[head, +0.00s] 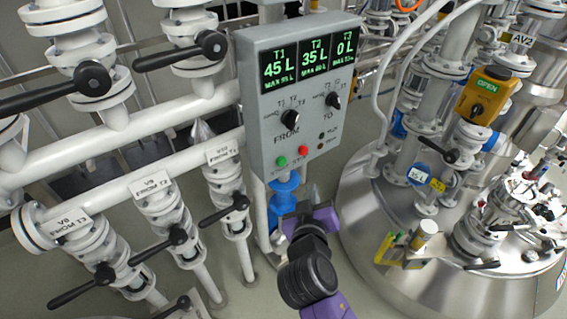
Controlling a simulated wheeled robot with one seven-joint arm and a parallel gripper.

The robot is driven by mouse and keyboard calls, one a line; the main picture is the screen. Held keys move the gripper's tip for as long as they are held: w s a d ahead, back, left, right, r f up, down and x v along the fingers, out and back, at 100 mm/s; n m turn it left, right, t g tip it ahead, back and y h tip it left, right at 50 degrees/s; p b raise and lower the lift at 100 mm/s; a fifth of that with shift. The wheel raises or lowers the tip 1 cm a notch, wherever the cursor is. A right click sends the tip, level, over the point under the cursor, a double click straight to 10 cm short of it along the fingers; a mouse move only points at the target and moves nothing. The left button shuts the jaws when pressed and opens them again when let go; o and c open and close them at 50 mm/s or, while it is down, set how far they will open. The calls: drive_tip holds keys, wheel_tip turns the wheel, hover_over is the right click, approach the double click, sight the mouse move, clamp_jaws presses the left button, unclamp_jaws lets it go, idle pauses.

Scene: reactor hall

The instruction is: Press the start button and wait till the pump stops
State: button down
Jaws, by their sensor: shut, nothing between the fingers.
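A grey control panel (262,80) stands upright at the centre. Its screens read T1 45 L, T2 35 L and T3 0 L. The green start button (282,162) and the red stop button (303,151) sit side by side near its lower edge. Above them are the black FROM knob (289,120) and TO knob (332,100). A small lamp (320,145) by the red button looks dark. My gripper (303,208) is shut and empty, below the panel and apart from the buttons. The fingers are small and partly hidden by the wrist.
Blue equipment (284,192) stands below the panel, partly behind my arm. White pipes with black-handled valves (178,237) fill the left. A large steel tank (365,215) with fittings and a yellow OPEN actuator (485,95) fills the right. Some floor shows below the panel.

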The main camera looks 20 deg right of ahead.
drive_tip(key=w+a+b, duration=0.2)
drive_tip(key=w, duration=0.6)
drive_tip(key=shift+a, duration=0.3)
idle(1.8)
drive_tip(key=shift+w+a+b, duration=0.15)
drive_tip(key=shift+w+b, duration=0.2)
drive_tip(key=shift+w, duration=0.05)
drive_tip(key=shift+w+a, duration=0.1)
drive_tip(key=shift+w, duration=0.35)
idle(0.7)
drive_tip(key=shift+s, duration=0.1)
drive_tip(key=shift+s+d, duration=0.25)
drive_tip(key=shift+s, duration=0.55)
drive_tip(key=shift+s+d+p, duration=0.25)
drive_tip(key=shift+s, duration=0.55)
drive_tip(key=shift+s+d+p, duration=0.25)
drive_tip(key=shift+s+d, duration=0.05)
drive_tip(key=shift+s, duration=0.45)
drive_tip(key=shift+s+d+p, duration=0.25)
drive_tip(key=shift+s, duration=0.55)
